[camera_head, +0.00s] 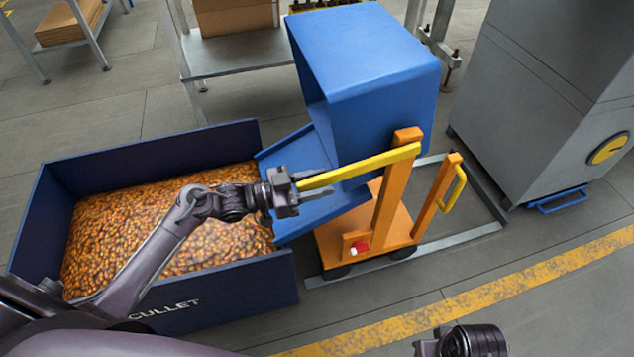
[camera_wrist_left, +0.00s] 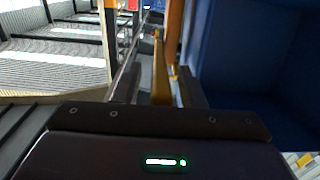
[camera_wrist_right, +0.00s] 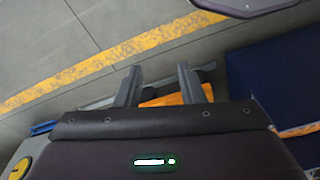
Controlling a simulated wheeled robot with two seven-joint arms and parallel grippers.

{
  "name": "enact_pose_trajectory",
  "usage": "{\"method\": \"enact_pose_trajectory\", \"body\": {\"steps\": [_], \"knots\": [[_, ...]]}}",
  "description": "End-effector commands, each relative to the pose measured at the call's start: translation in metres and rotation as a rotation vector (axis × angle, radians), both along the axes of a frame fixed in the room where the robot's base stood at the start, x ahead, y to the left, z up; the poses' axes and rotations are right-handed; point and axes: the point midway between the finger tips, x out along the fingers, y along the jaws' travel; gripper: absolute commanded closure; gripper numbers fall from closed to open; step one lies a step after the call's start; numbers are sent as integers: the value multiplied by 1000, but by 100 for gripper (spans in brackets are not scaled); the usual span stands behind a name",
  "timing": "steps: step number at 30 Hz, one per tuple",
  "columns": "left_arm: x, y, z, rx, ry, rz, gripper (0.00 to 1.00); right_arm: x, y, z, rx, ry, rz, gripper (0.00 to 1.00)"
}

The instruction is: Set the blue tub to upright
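The blue tub (camera_head: 375,95) is tipped on its orange cart (camera_head: 400,225), its chute-like lip (camera_head: 300,165) sloping down to the cullet bin (camera_head: 215,295). A yellow lever (camera_head: 365,165) runs left from the cart's orange post. My left gripper (camera_head: 312,186) is at the lever's free end. In the left wrist view the lever (camera_wrist_left: 160,80) lies between the fingers (camera_wrist_left: 158,88), with gaps seeming to show on both sides. My right gripper shows partly at the bottom edge of the head view; in the right wrist view its fingers (camera_wrist_right: 158,88) are apart and empty.
A grey machine (camera_head: 550,90) stands right of the cart, and a metal table (camera_head: 235,55) stands behind. A floor frame (camera_head: 455,235) surrounds the cart. Floor near the yellow line (camera_head: 480,300) is clear.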

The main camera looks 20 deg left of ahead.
Motion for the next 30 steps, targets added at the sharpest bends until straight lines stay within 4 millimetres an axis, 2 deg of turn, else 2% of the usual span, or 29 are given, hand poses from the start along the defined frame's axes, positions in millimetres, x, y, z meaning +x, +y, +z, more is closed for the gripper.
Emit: {"method": "enact_pose_trajectory", "body": {"steps": [5, 13, 26, 30], "knots": [[0, 0, 0, 0, 0, 0, 65, 0, 0, 0, 0, 0, 0, 65], [0, 0, 0, 0, 0, 0, 100, 0, 0, 0, 0, 0, 0, 65], [0, 1, 2, 5, 3, 0, 100, 1, 0, 1, 2, -8, -2, 65], [-1, 1, 7, 18, 11, 0, 100, 4, -2, -23, -2, 2, -10, 65]]}}
